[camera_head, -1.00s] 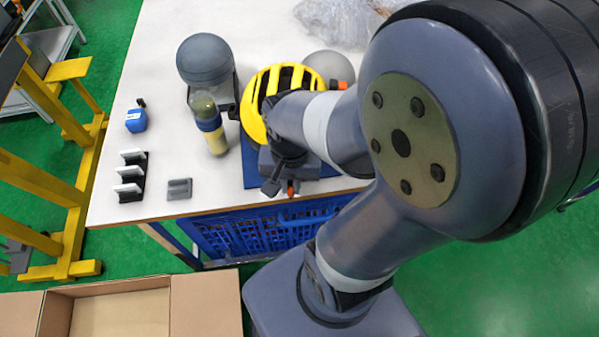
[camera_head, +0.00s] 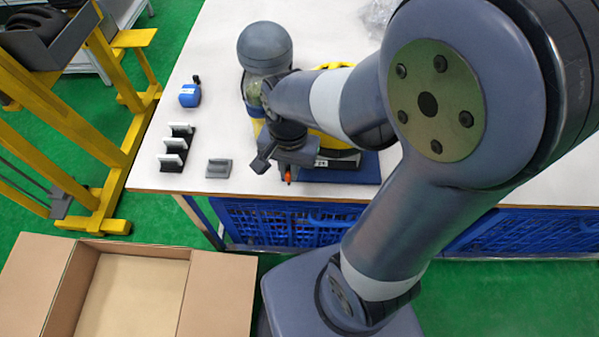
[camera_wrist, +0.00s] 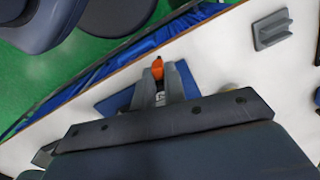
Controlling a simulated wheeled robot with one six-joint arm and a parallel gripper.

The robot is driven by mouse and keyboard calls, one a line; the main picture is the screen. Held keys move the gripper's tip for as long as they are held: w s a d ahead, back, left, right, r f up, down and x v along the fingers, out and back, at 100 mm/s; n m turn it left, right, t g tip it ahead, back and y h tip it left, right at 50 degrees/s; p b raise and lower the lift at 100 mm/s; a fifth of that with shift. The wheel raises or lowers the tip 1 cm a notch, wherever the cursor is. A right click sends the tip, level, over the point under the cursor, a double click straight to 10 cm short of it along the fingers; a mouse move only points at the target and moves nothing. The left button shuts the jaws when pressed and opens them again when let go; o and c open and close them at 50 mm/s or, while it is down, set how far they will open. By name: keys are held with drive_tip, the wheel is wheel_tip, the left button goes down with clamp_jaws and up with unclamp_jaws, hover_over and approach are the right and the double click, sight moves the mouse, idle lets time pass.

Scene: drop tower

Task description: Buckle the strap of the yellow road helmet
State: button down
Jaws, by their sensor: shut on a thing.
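The yellow road helmet (camera_head: 333,66) stands on the table with my arm in front of it. Only slips of yellow show, at its top and low by the blue mat (camera_head: 345,176). The mat also shows in the wrist view (camera_wrist: 118,101). My gripper (camera_head: 287,172) is at the table's front edge, left of the mat's middle. In the wrist view my fingers (camera_wrist: 161,84) are shut on a small orange buckle piece (camera_wrist: 157,67), which sticks out past the tips. The strap and the other buckle half are hidden.
Left lie a blue item (camera_head: 190,95), a black rack (camera_head: 172,160) and a grey block (camera_head: 218,168). An open carton (camera_head: 130,300) sits on the floor.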

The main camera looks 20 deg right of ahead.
drive_tip(key=shift+w+a+r+p, duration=0.95)
drive_tip(key=shift+w+a, duration=2.1)
drive_tip(key=shift+w, duration=1.2)
drive_tip(key=shift+w+d+r+p, duration=0.8)
drive_tip(key=shift+w+r+p, duration=0.4)
drive_tip(key=shift+w, duration=0.1)
drive_tip(key=shift+w+d+r+p, duration=0.8)
drive_tip(key=shift+w+r+p, duration=0.3)
drive_tip(key=shift+w, duration=0.2)
drive_tip(key=shift+w+d+r+p, duration=0.8)
drive_tip(key=shift+w+r+p, duration=0.3)
drive_tip(key=shift+w+r, duration=0.2)
drive_tip(key=shift+w+d+r+p, duration=0.15)
drive_tip(key=shift+d+r+p, duration=0.1)
drive_tip(key=shift+d, duration=0.65)
drive_tip(key=shift+w+d+r+p, duration=0.2)
drive_tip(key=shift+d+p, duration=0.05)
drive_tip(key=shift+d, duration=0.65)
drive_tip(key=shift+w+d+r+p, duration=0.15)
drive_tip(key=shift+d+r+p, duration=0.1)
drive_tip(key=shift+d, duration=0.65)
drive_tip(key=shift+f+b, duration=0.35)
drive_tip(key=shift+f, duration=0.25)
drive_tip(key=shift+a+f+b, duration=0.1)
drive_tip(key=shift+f+b, duration=0.7)
drive_tip(key=shift+f, duration=0.35)
drive_tip(key=shift+f, duration=0.2)
drive_tip(key=c, duration=1.4)
unclamp_jaws()
drive_tip(key=shift+s, duration=0.1)
